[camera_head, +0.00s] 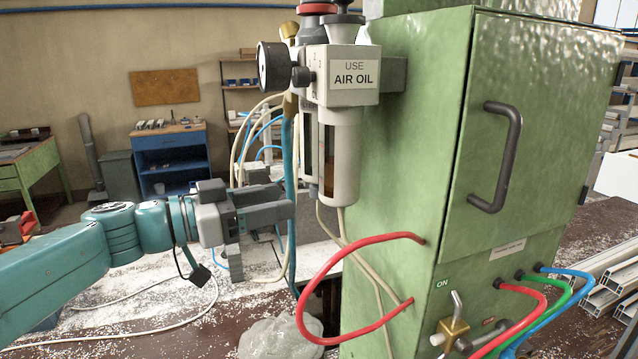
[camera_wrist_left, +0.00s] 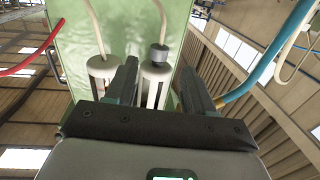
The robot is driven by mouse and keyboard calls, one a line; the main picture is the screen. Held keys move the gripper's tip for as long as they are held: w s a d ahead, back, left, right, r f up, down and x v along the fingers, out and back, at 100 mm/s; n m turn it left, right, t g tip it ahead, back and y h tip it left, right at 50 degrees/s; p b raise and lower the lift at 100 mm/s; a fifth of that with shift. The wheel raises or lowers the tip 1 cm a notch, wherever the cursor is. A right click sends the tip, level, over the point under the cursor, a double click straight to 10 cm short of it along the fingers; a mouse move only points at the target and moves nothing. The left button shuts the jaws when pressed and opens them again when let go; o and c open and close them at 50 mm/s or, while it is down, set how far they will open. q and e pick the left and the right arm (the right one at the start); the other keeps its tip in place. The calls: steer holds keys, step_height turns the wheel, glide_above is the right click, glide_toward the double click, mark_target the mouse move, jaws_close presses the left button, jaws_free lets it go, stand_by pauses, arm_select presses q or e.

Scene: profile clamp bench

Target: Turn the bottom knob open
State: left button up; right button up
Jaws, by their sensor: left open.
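The grey air-oil unit (camera_head: 342,85) is fixed to the left side of the green cabinet. Its pale bowls hang down with hoses at their lower ends. In the left wrist view two bowl ends show, and a dark round knob (camera_wrist_left: 158,53) with a hose caps the right one (camera_wrist_left: 154,74). My left gripper (camera_head: 290,211) is open, level with the lower part of the bowls and left of them. In the wrist view its fingers (camera_wrist_left: 159,70) stand either side of the knobbed bowl, with no clear contact. In the head view the knob is hard to make out. My right gripper is out of view.
The green cabinet (camera_head: 400,180) blocks the right side. A red hose (camera_head: 322,285) loops out below the unit, and blue and cream hoses (camera_head: 291,180) hang close to my left gripper. A grey lump (camera_head: 278,338) lies below. A lever (camera_head: 457,308) sits beside "ON".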

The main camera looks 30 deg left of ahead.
mark_target(319, 192)
arm_select(q)
steer(key=w+d, duration=0.2)
steer(key=d, duration=0.1)
steer(key=shift+w+r+p, duration=0.25)
steer(key=shift+w+p, duration=0.1)
steer(key=shift+w, duration=0.05)
steer(key=w, duration=0.2)
steer(key=w+d, duration=0.1)
steer(key=shift+w+d+f+p, duration=0.1)
steer(key=shift+w+f+p, duration=0.2)
steer(key=shift+w, duration=0.05)
steer(key=shift+w+d, duration=0.2)
steer(key=shift+d, duration=0.15)
steer(key=shift+s+d+r, duration=0.1)
steer(key=shift+d+r, duration=0.05)
steer(key=shift+d, duration=0.05)
steer(key=shift+s, duration=0.15)
steer(key=shift+a, duration=0.35)
steer(key=shift+c, duration=1.2)
steer(key=shift+w, duration=0.2)
steer(key=c, duration=0.5)
steer(key=shift+d, duration=0.2)
steer(key=shift+c, duration=1)
steer(key=shift+a, duration=0.1)
